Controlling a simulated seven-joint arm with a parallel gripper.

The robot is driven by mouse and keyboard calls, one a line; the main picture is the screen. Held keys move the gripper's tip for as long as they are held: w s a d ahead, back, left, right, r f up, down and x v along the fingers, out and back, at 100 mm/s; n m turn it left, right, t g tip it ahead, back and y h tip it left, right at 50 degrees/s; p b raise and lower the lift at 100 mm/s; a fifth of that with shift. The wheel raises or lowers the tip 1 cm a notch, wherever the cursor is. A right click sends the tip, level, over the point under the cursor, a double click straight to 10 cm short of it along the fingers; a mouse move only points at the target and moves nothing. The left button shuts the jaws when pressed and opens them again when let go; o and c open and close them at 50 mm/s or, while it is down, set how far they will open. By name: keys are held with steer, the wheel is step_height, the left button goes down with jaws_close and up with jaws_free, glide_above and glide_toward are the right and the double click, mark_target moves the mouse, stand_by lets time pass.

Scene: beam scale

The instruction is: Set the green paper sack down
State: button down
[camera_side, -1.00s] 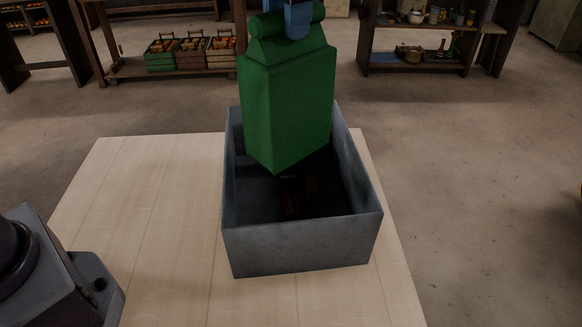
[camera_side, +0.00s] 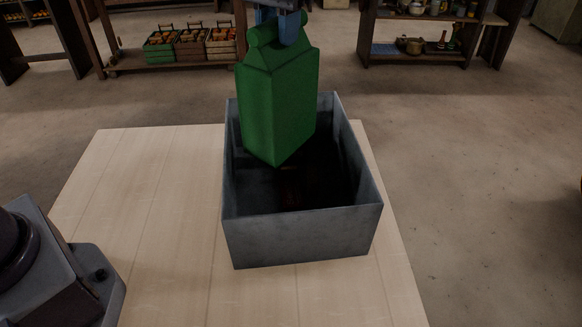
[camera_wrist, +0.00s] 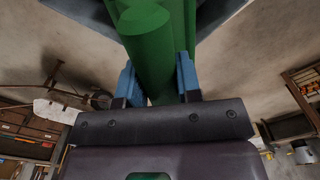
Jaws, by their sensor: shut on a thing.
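The green paper sack (camera_side: 277,108) hangs upright from my gripper (camera_side: 281,27) in the side view. Its lower part is inside the far left of a grey open-topped bin (camera_side: 300,238), and the bin's dark floor shows below and to the right of it. I cannot tell whether the sack touches the bin. In the wrist view the blue fingers of my gripper (camera_wrist: 158,75) are shut on the rolled top of the sack (camera_wrist: 148,45).
The bin stands on a pale wooden table (camera_side: 140,210) with free room to its left. Something dark reddish (camera_side: 290,188) lies on the bin floor, too dim to make out. Shelves with crates (camera_side: 190,43) and pots (camera_side: 412,45) stand well behind.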

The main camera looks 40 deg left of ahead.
mark_target(298, 72)
steer(key=n, duration=0.1)
steer(key=d+n, duration=0.1)
steer(key=s+d+f+n, duration=0.1)
steer(key=shift+d+n, duration=0.25)
steer(key=shift+n, duration=0.15)
steer(key=s+d+n, duration=0.1)
steer(key=n, duration=0.2)
steer(key=s+d+f+n, duration=0.1)
steer(key=d+n, duration=0.1)
steer(key=n, duration=0.1)
steer(key=s+d+f+n, duration=0.1)
steer(key=d+n, duration=0.1)
steer(key=n, duration=0.2)
steer(key=shift+d+f, duration=0.1)
steer(key=shift+f, duration=0.15)
steer(key=s+d+f+n, duration=0.4)
steer(key=f+n, duration=0.3)
steer(key=n, duration=0.5)
steer(key=shift+d+f, duration=0.1)
steer(key=shift+f, duration=0.05)
steer(key=c, duration=1.2)
jaws_free()
steer(key=shift+s+f, duration=0.1)
steer(key=shift+f, duration=0.15)
steer(key=o, duration=0.4)
steer(key=shift+c, duration=0.2)
steer(key=shift+o, duration=0.3)
